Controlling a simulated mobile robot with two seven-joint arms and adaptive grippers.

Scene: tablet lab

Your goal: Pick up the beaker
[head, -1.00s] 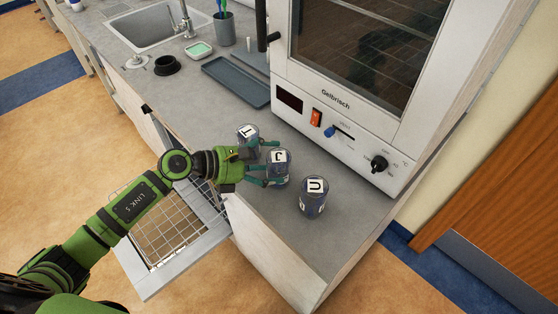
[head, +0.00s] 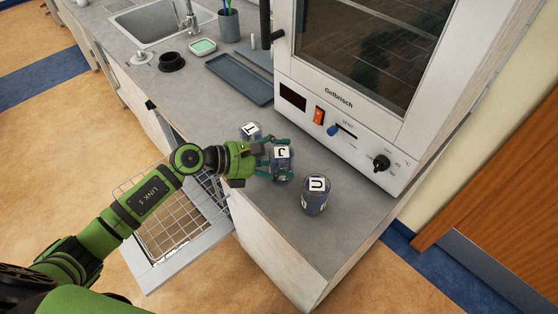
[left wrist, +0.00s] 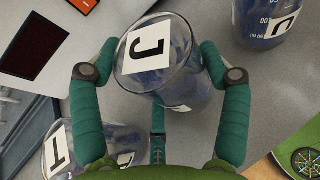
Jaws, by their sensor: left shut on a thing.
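Several glass beakers with bluish contents and white letter labels stand in a row on the grey counter. The middle beaker, marked J (head: 283,160), is between the fingers of my left gripper (head: 272,159), which is shut on it. The left wrist view shows the J beaker (left wrist: 172,62) with a green finger on each side. The beaker marked U (head: 315,198) stands apart to the right, and another labelled beaker (head: 250,131) stands close behind on the left. I cannot tell whether the J beaker touches the counter. My right gripper is not in view.
A white oven (head: 330,122) stands behind the beakers. A dark tray (head: 238,80), a black ring (head: 171,62) and a sink (head: 150,22) lie further left. An open door with a wire rack (head: 165,225) hangs below the counter's front edge. Bare counter (head: 330,245) lies to the right of the U beaker.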

